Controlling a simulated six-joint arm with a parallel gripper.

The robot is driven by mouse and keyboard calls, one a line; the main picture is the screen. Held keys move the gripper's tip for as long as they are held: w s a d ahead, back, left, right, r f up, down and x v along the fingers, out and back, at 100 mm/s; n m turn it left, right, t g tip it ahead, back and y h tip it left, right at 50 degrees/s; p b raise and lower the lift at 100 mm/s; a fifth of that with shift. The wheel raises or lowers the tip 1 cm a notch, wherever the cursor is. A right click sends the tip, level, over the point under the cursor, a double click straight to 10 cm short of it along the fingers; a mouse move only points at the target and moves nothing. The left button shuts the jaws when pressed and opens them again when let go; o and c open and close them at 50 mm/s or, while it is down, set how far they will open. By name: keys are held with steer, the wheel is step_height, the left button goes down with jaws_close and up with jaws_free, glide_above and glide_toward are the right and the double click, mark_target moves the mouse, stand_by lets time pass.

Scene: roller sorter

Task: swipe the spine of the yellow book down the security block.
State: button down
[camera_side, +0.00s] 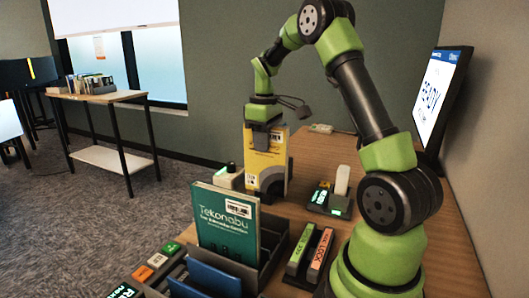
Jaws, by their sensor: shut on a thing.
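The yellow book (262,172) hangs upright from my gripper (263,122), which is shut on its top edge. A white label with a barcode shows on the upper part of its cover, and a dark round shape lower down. Its lower edge is close to the table; I cannot tell if it touches. A dark block with a green strip and an orange-red strip marked LOCK (320,250) stands nearer the camera, right of the book rack and apart from the yellow book. I cannot tell for sure that it is the security block.
A teal Tekonabu book (225,220) stands in a dark rack (270,262), with a blue piece (215,278) in front. A device with a green-lit display (321,195) and a white upright part is right of the yellow book. A monitor (441,88) stands at the right.

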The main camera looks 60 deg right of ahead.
steer(key=shift+r, duration=2.75)
